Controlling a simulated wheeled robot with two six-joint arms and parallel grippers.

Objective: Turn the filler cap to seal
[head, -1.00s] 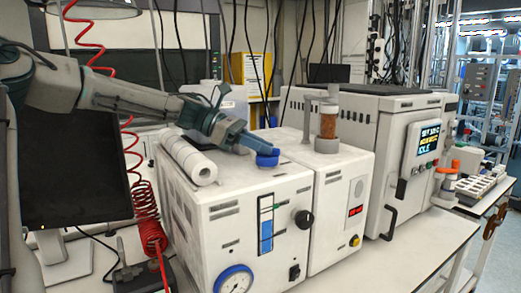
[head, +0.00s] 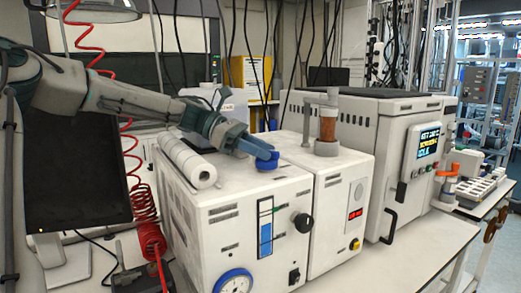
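The blue filler cap (head: 266,164) sits on top of the white cabinet (head: 235,181), near its back right corner. My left gripper (head: 265,155) reaches in from the left, and its blue fingers are right at the cap, overlapping it in the picture. The fingers and cap are close in colour, so I cannot tell whether the fingers are closed on it. My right gripper is not in view.
A white paper roll (head: 188,161) lies on the cabinet's left side. A brown-filled column (head: 328,125) stands on the unit to the right. A larger machine with a lit display (head: 427,140) is further right. A red coiled hose (head: 143,205) hangs left.

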